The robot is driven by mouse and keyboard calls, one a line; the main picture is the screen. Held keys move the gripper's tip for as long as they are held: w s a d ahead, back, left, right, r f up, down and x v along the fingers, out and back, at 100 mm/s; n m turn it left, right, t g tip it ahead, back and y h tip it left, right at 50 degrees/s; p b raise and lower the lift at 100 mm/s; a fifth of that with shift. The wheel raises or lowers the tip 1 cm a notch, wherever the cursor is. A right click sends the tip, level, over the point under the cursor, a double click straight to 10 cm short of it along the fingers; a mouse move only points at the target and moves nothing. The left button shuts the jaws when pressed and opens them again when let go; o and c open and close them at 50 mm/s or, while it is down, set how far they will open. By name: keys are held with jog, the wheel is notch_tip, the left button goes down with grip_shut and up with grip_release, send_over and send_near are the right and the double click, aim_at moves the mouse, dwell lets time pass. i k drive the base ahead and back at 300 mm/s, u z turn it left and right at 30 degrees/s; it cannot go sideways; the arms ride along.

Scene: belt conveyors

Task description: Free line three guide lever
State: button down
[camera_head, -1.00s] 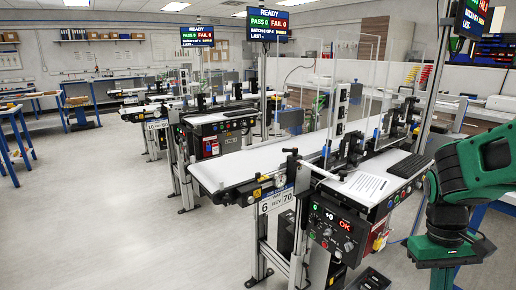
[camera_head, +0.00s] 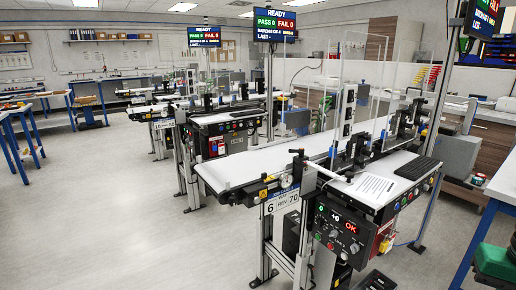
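The nearest conveyor line (camera_head: 250,166) has a white belt running from centre left to the back right. At its near end, a pale bar with dark ends (camera_head: 326,173) and a black knob (camera_head: 297,152) sit beside the belt; I cannot tell whether either is the guide lever or how it is set. Dark guide and clamp fittings (camera_head: 356,150) stand farther along the belt. A second line (camera_head: 228,116) and more lines stand behind. No readable number shows which is line three. My gripper is out of view.
Clear pale floor (camera_head: 130,220) lies at the left. A blue-legged table (camera_head: 490,205) stands at the right.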

aim_at(301, 152)
jog(key=k, duration=1.3)
jog(key=u, duration=0.45)
jog(key=i, duration=2.05)
jog(key=z, duration=0.5)
